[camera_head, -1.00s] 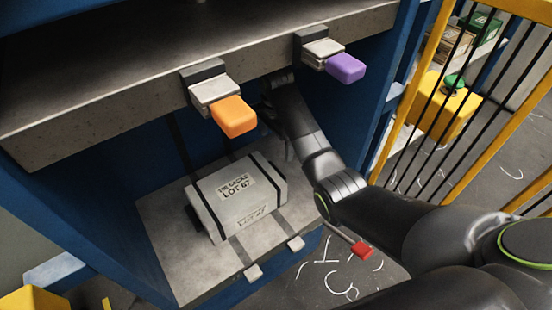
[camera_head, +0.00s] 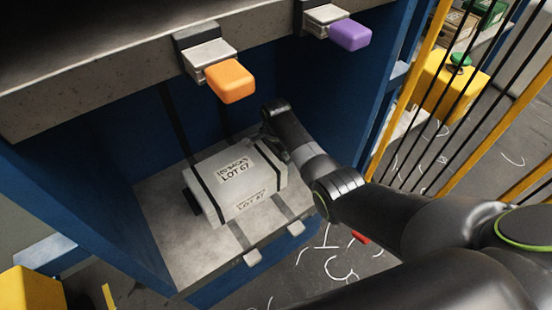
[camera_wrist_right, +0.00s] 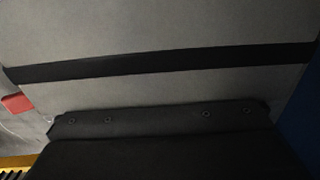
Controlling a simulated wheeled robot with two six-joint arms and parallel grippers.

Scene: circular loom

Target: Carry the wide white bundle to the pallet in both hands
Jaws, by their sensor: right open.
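The wide white bundle (camera_head: 240,182), labelled LOT 67 and bound with black straps, lies on a grey shelf (camera_head: 180,245) inside the blue frame. A dark block (camera_head: 193,203) shows at its left end. My right gripper (camera_head: 277,150) is open at the bundle's right end, pointing down; its fingertips are mostly hidden and I cannot tell if they touch. In the right wrist view a pale surface (camera_wrist_right: 160,100) with a black strap fills most of the picture, behind a dark bolted bar (camera_wrist_right: 155,118). My left gripper is not in view.
An orange block (camera_head: 231,81) and a purple block (camera_head: 350,35) stick out from the ledge (camera_head: 100,85) above the bundle. A yellow barred fence (camera_head: 405,90) stands at the right. A red knob (camera_head: 360,237) shows beside my right arm. Dark floor lies in front of the shelf.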

